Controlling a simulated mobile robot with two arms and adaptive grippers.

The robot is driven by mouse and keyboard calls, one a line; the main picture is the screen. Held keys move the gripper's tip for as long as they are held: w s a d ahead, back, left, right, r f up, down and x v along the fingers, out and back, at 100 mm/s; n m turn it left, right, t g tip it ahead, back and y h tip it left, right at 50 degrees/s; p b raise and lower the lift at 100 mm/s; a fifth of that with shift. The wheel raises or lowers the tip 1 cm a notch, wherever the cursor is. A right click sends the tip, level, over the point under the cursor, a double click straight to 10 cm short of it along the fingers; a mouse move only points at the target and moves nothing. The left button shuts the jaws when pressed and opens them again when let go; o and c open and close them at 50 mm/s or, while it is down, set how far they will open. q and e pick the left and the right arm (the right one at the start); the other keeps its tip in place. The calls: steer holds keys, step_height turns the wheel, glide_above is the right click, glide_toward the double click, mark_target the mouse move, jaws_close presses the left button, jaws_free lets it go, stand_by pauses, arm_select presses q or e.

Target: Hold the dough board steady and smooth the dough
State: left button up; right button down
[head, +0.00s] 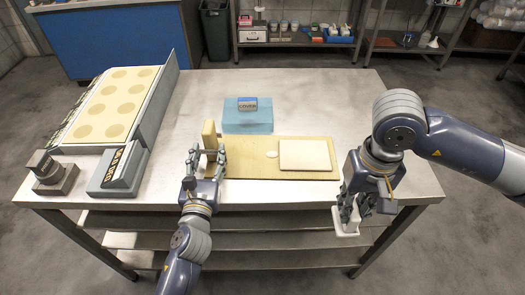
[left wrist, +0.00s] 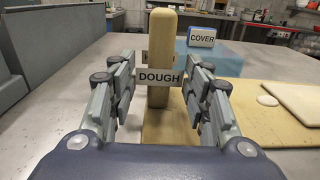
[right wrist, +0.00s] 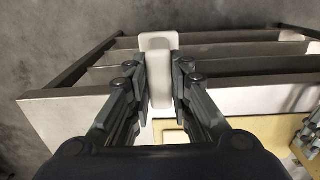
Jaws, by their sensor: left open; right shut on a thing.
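The tan dough board (head: 245,168) lies flat on the metal table, with a pale flat dough slab (head: 304,154) on its right part and a small white disc (head: 271,154) beside the slab. An upright wooden post (head: 210,135) stands at the board's left end. In the left wrist view the post (left wrist: 162,65) bears a DOUGH label (left wrist: 160,77). My left gripper (head: 207,152) is open, its fingers on either side of the post. My right gripper (head: 353,205) is shut on a white smoothing tool (right wrist: 158,75), held by the table's front edge, right of the board.
A blue block with a COVER label (head: 248,114) stands behind the board. A grey-walled tray with round marks (head: 110,100) and small grey stands (head: 115,170) fill the table's left side. The back right of the table is clear.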

arm_select(q)
steer(key=shift+w+d, duration=0.1)
steer(key=shift+w, duration=2.3)
jaws_close()
steer(key=shift+r, duration=0.15)
steer(key=shift+f, duration=0.4)
steer(key=shift+s+d+f, duration=0.1)
steer(key=shift+d, duration=0.05)
